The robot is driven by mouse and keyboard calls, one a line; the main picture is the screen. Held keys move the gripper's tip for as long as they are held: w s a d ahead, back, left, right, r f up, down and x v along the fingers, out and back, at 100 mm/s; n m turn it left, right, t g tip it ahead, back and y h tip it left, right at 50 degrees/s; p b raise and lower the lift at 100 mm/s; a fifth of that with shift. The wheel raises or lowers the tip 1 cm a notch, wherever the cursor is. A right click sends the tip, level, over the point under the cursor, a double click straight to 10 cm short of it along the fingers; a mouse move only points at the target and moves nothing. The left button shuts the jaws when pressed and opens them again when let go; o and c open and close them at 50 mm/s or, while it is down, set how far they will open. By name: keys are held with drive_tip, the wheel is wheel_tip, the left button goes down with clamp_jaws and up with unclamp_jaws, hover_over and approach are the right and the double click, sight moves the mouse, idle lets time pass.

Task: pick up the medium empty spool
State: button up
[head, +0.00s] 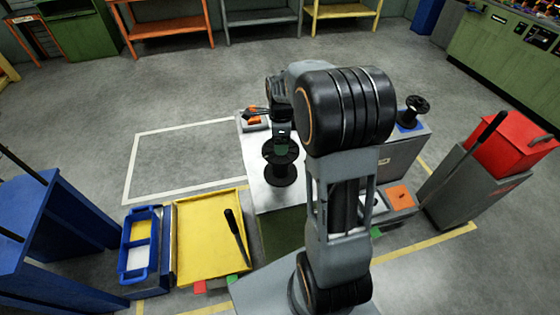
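A black empty spool (282,173) is upright over the white tabletop (262,196), with a wide flange at top and bottom. My gripper (281,147) is directly above it, at its top flange. The fingers are hidden or too small to make out, so I cannot tell whether they touch or hold the spool. A second black spool (413,106) stands on a blue pad on a grey cabinet (392,158) to the right. I cannot tell from size alone which is the medium one.
A yellow tray (194,232) with a black-handled tool (235,235) and a blue divided bin (138,245) are at the front left. An orange item (254,115) lies at the table's back edge. A red box (512,145) tops a grey cabinet at right. Floor behind is clear.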

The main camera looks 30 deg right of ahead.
drive_tip(key=shift+f, duration=0.9)
drive_tip(key=c, duration=1.4)
